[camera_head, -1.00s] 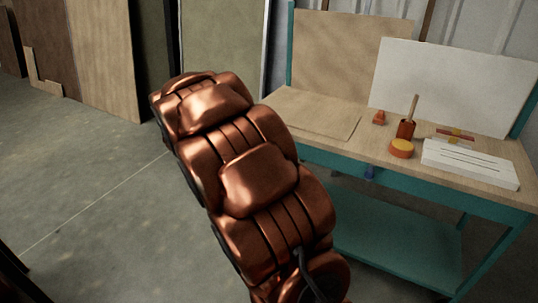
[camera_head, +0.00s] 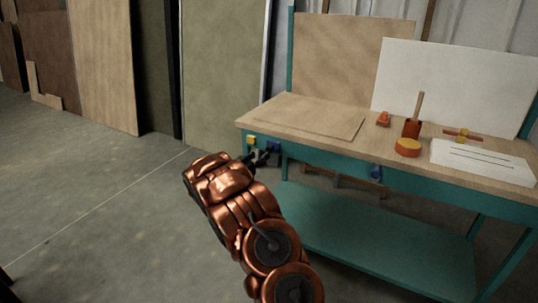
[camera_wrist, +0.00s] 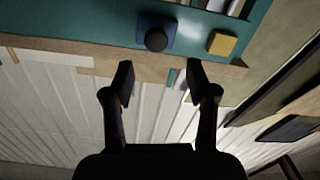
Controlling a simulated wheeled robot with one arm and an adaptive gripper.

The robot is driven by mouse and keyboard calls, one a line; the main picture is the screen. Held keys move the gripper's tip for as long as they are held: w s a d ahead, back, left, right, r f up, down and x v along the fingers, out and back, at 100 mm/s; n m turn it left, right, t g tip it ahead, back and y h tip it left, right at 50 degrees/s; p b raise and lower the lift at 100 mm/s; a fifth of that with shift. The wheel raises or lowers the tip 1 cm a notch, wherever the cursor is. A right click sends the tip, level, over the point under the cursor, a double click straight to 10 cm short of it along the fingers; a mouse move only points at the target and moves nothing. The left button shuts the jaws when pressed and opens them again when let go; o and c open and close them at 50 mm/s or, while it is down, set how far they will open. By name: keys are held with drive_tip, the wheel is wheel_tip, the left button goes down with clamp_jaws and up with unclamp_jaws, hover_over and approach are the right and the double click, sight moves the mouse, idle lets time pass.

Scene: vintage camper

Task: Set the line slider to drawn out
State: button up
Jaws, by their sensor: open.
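A blue plate with a round black knob (camera_wrist: 156,39) is on the teal front of the workbench, in the wrist view at top centre. A yellow block (camera_wrist: 222,44) is beside it. In the head view the yellow block (camera_head: 251,141) shows at the bench's left front corner, with blue (camera_head: 274,147) beside it, partly hidden by my gripper. I cannot tell for certain which part is the line slider. My gripper (camera_wrist: 159,75) is open and empty, its fingers pointing toward the knob but apart from it. In the head view my gripper (camera_head: 257,158) is dark and small at the bench front.
The bench top (camera_head: 290,112) holds a flat board, an orange pot (camera_head: 412,128) with a stick, a round orange-yellow piece (camera_head: 407,148) and a white slotted block (camera_head: 482,160). A lower teal shelf (camera_head: 380,235) lies beneath. Panels lean at the left. The floor left is clear.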

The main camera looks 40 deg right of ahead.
sight(268, 150)
drive_tip(key=shift+s+f+x, duration=0.15)
drive_tip(key=shift+x, duration=1.85)
drive_tip(key=shift+s+f+x, duration=0.1)
drive_tip(key=shift+f+x, duration=0.05)
drive_tip(key=shift+x, duration=1.8)
drive_tip(key=shift+d, duration=0.1)
drive_tip(key=shift+c, duration=0.3)
clamp_jaws()
